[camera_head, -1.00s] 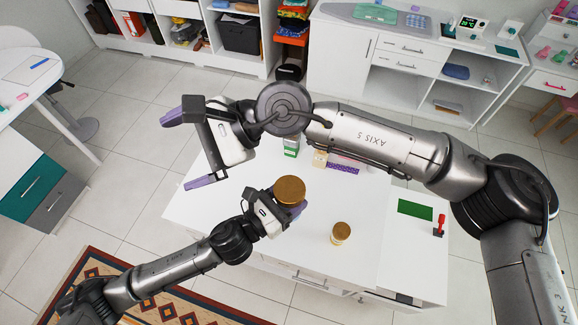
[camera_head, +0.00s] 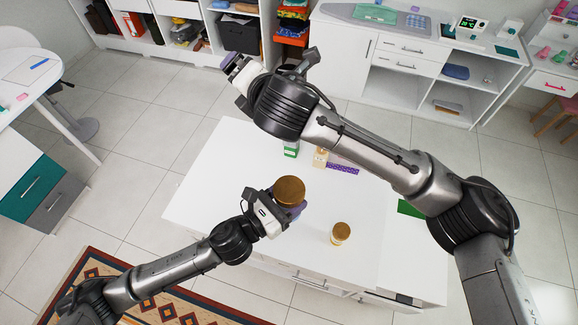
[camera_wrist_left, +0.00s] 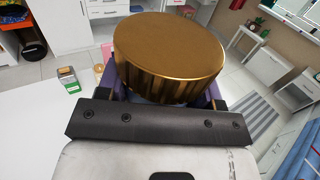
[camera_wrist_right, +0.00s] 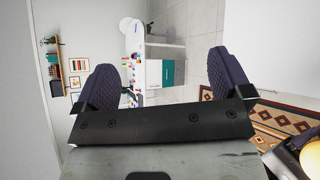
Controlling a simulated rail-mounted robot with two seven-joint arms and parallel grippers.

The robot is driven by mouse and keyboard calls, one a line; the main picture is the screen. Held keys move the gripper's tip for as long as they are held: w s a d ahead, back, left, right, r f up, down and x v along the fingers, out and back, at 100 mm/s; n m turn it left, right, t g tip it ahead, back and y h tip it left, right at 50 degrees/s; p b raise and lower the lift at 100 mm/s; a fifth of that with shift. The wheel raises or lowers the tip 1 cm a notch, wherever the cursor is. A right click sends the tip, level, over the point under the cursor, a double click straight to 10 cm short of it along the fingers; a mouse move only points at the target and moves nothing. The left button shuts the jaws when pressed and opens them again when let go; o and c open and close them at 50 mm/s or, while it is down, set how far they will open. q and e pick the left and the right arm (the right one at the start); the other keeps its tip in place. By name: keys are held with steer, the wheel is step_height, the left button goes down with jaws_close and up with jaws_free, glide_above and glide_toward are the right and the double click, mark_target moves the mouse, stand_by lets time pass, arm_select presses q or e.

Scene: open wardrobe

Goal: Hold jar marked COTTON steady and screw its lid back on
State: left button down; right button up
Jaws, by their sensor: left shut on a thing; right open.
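My left gripper (camera_head: 279,208) is shut on a jar over the white table. From above, mostly the jar's wide gold lid (camera_head: 289,190) shows. The lid also fills the middle of the left wrist view (camera_wrist_left: 170,50), with purple fingers on both sides below it. The jar's body is largely hidden and no COTTON marking can be read. I cannot tell whether the lid is screwed tight. My right gripper (camera_head: 236,72) is open and empty, up and away from the jar; its two fingers stand apart in the right wrist view (camera_wrist_right: 164,72).
A smaller gold-topped jar (camera_head: 340,233) stands on the white table (camera_head: 225,190), right of the held jar. A green box (camera_head: 290,149), a beige bottle (camera_head: 320,157) and a purple patterned item (camera_head: 343,169) stand behind. A green sheet (camera_head: 409,208) lies under my right arm.

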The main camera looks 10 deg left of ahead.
steer(key=s+d+f+m+g+h, duration=0.2)
steer(key=s+d+f+g+h, duration=0.25)
steer(key=f, duration=0.35)
steer(key=g+h, duration=0.3)
steer(key=g, duration=0.3)
glide_above(289, 188)
steer(key=f, duration=0.1)
steer(key=w+f, duration=0.1)
steer(key=shift+a+f, duration=0.3)
steer(key=shift+a, duration=0.1)
steer(key=shift+s+d+g+h, duration=0.25)
steer(key=shift+s+d+h, duration=0.1)
steer(key=shift+s+d, duration=0.15)
steer(key=shift+a+f, duration=0.1)
steer(key=shift+f, duration=3.95)
